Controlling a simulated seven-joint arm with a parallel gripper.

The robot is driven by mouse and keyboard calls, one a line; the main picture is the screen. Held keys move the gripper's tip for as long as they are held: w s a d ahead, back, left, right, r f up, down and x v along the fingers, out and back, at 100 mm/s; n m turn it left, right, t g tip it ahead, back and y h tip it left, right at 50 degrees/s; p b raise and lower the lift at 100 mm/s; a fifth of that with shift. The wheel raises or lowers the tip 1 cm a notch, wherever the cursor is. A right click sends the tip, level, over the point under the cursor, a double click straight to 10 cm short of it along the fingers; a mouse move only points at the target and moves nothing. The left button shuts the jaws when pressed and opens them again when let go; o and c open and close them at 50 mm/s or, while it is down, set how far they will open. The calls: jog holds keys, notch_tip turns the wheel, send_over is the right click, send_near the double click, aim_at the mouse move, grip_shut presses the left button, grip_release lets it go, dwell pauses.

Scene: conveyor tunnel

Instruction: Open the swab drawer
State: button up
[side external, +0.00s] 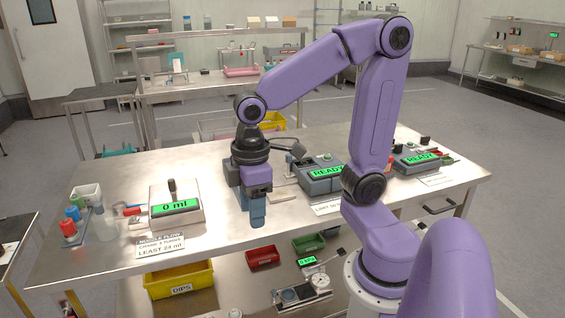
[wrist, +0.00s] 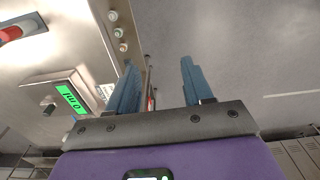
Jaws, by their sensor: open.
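A drawer front with a dark bar handle (side external: 440,209) shows under the right end of the steel table; it looks closed, and no swab label is readable on it. My gripper (side external: 257,215) points down near the table's front edge, well to the left of that handle. In the wrist view its two blue-grey fingers (wrist: 160,88) stand apart with nothing held between them. The left finger overlaps the table edge and the right one shows against the floor. The drawer handle is not identifiable in the wrist view.
The steel table (side external: 130,185) carries a 0 ml display box (side external: 176,207), bottles (side external: 104,224) at the left and two READY boxes (side external: 322,176) at the right. Yellow (side external: 178,280), red (side external: 262,258) and green (side external: 308,243) bins sit below. My arm hides part of the table's right side.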

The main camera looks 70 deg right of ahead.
jog(key=w+d+r+m, duration=0.3)
jog(key=w+d, duration=0.4)
jog(key=w, duration=0.4)
jog(key=r+m, duration=0.2)
jog(key=m, duration=0.7)
send_over(288, 154)
notch_tip(288, 154, down, 17)
jog(key=shift+s+a+r, duration=0.1)
grip_shut()
